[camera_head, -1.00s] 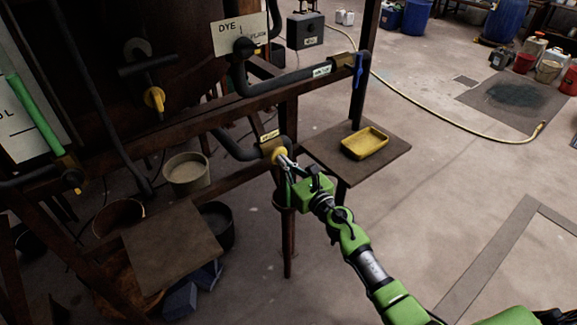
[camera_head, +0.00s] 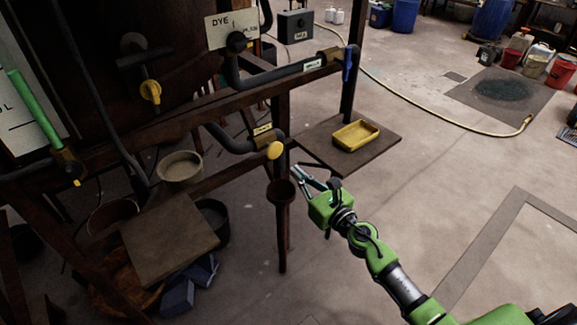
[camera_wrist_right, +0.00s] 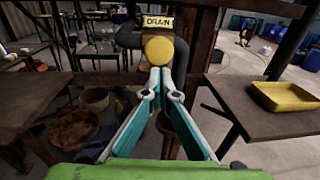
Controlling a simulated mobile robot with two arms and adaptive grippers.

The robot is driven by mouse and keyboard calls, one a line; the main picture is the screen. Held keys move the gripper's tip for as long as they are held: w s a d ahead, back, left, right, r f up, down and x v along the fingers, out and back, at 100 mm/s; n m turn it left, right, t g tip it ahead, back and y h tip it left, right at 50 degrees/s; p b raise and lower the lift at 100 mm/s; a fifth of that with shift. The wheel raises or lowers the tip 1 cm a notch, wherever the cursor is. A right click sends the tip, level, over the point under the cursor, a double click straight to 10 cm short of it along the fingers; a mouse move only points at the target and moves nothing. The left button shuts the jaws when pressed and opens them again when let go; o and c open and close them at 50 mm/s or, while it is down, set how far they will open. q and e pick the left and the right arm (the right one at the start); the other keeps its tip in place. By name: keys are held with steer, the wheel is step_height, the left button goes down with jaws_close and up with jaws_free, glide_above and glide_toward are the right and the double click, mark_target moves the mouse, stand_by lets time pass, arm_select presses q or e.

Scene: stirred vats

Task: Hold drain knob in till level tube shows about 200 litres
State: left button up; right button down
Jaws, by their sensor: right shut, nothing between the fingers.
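The yellow drain knob (camera_head: 274,150) sits on the end of a dark pipe under a small yellow label. In the right wrist view the knob (camera_wrist_right: 158,51) shows face on, below a label reading DRAIN (camera_wrist_right: 158,22). My right gripper (camera_head: 297,170) is shut and empty, a little to the right of and below the knob and apart from it. In the right wrist view its fingertips (camera_wrist_right: 160,72) meet just under the knob. The green level tube (camera_head: 34,110) stands at the far left beside a white scale board (camera_head: 22,85); its reading is too small to tell. My left gripper is not in view.
A yellow tray (camera_head: 356,136) rests on a brown shelf (camera_head: 385,150) right of the knob. A dark funnel-topped pipe (camera_head: 281,192) stands below the knob. A blue-handled valve (camera_head: 348,64) is above right. A hose (camera_head: 440,121) crosses the floor.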

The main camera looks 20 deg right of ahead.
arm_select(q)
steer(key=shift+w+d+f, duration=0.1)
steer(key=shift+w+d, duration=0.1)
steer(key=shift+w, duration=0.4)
arm_select(e)
steer(key=v, duration=0.4)
steer(key=shift+a+r, duration=0.2)
